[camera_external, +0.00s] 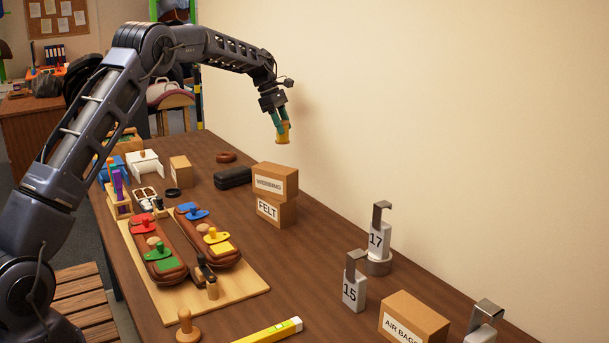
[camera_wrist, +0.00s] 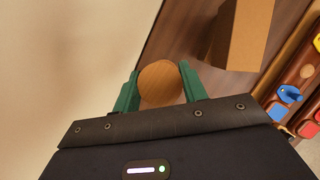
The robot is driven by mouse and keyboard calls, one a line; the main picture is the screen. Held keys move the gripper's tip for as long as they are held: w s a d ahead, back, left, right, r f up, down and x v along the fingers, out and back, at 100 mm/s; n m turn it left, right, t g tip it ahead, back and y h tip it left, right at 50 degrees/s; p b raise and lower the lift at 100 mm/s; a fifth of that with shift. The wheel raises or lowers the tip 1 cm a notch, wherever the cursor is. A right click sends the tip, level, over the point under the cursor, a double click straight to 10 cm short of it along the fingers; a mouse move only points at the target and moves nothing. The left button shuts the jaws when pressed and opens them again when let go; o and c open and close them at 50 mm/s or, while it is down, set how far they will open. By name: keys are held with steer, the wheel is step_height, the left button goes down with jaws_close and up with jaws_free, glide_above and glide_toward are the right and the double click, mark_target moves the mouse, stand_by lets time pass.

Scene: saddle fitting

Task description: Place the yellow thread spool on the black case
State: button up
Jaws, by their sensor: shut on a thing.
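My gripper (camera_external: 280,122) is raised above the far part of the table, near the wall. Its green fingers are shut on the yellow thread spool (camera_external: 283,137), which hangs upright or nearly so below them. In the wrist view the round wooden end of the spool (camera_wrist: 160,84) shows between the two fingers. The black case (camera_external: 233,177) lies on the table, lower in the picture and left of the spool, beside the stacked boxes. Nothing is seen resting on it. I cannot make out the case in the wrist view.
The WEBBING box (camera_external: 275,182) sits on the FELT box (camera_external: 277,211), right next to the case. A brown ring (camera_external: 226,157) lies behind the case. A small cardboard box (camera_external: 181,171) stands to its left. A board (camera_external: 250,283) with saddle parts lies nearer.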

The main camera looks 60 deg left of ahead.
steer(key=s+a+r+n+y, duration=0.1)
steer(key=s+a+r+n, duration=0.15)
steer(key=a, duration=0.35)
steer(key=s+a+r+n+t, duration=0.1)
steer(key=s+a, duration=0.3)
steer(key=a, duration=0.3)
steer(key=s+a+r+n+y, duration=0.1)
steer(key=s+a+r+n, duration=0.15)
steer(key=a, duration=0.35)
glide_above(233, 170)
step_height(233, 170, down, 20)
steer(key=shift+f, duration=0.1)
steer(key=o, duration=1)
steer(key=shift+c, duration=0.2)
